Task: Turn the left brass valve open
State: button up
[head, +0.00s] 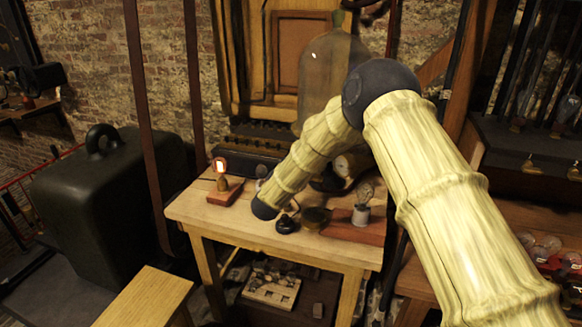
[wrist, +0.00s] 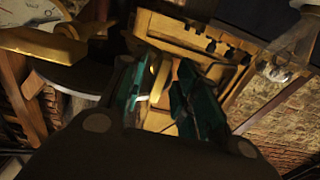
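In the wrist view, my gripper (wrist: 158,95) has two teal-padded fingers standing apart. A curved yellow brass piece (wrist: 158,78) shows in the gap, closer to the left finger. It may be a valve handle, but I cannot tell whether it is the left valve, or whether a finger touches it. In the head view my forearm reaches down over the table, and I cannot make out my gripper's fingers. No valve can be clearly identified there. A round brass-rimmed gauge (head: 347,164) shows beside my forearm; a white dial (wrist: 42,14) is at the wrist view's upper left.
The wooden table (head: 190,210) bears a lit bulb (head: 221,166) on a wooden base at left and another bulb (head: 364,192) at right. A glass bell jar (head: 325,65) stands behind. A large dark weight (head: 100,205) is left of the table.

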jog(key=v, duration=1.2)
jog(key=shift+r, duration=0.1)
